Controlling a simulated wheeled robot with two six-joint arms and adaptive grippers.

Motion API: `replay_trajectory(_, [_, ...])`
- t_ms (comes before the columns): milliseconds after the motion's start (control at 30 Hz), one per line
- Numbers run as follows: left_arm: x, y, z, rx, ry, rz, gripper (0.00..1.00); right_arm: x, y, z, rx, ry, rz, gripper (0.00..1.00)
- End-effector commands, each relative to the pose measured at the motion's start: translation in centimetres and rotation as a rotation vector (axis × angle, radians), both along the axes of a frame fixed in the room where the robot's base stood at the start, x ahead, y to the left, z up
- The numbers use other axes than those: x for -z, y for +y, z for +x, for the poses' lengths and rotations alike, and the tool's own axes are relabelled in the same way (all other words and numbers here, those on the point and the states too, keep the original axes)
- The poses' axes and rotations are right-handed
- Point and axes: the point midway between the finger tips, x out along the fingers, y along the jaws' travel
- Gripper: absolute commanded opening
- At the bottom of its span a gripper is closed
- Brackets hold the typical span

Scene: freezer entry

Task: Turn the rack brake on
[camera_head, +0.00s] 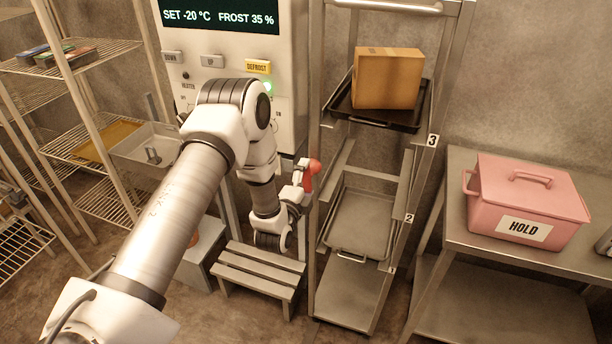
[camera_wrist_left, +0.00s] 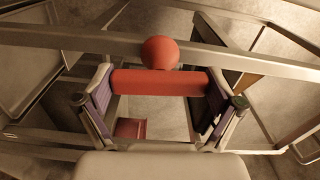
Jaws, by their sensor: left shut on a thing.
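The rack (camera_head: 350,295) is a tall metal frame with numbered levels in the middle of the head view. A red brake lever with a rounded end (camera_head: 315,166) shows at the rack's left post. In the left wrist view the lever is a red bar (camera_wrist_left: 160,83) with a red ball (camera_wrist_left: 160,52) just beyond it. My left gripper (camera_head: 305,178) is at the lever, with its fingers (camera_wrist_left: 160,93) on both ends of the red bar. It is shut on the lever. The lever's base is hidden. My right gripper is not in view.
A cardboard box (camera_head: 388,78) sits on a dark tray on the rack's upper level. A control panel (camera_head: 220,60) stands behind my left arm, above a low step (camera_head: 258,277). A pink container marked HOLD (camera_head: 525,205) is on the right table. Wire shelves (camera_head: 100,140) stand left.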

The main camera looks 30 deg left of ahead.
Motion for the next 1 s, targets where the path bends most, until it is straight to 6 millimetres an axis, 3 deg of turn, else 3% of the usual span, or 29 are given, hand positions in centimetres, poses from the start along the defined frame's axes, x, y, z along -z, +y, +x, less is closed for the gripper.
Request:
replay_trajectory(300, [-0.1, -0.04, 0.04, 0.001, 0.023, 0.1, 0.59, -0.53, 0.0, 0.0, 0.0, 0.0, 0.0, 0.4])
replay_trajectory(767, [-0.01, -0.04, 0.03, 0.001, 0.026, 0.114, 0.59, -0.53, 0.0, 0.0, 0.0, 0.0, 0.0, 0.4])
replay_trajectory(800, [-0.01, -0.05, 0.02, 0.002, 0.026, 0.114, 1.0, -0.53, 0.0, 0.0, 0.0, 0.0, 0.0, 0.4])
replay_trajectory(1000, [0.0, -0.03, 0.01, 0.001, 0.027, 0.112, 1.0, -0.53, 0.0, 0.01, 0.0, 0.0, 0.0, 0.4])
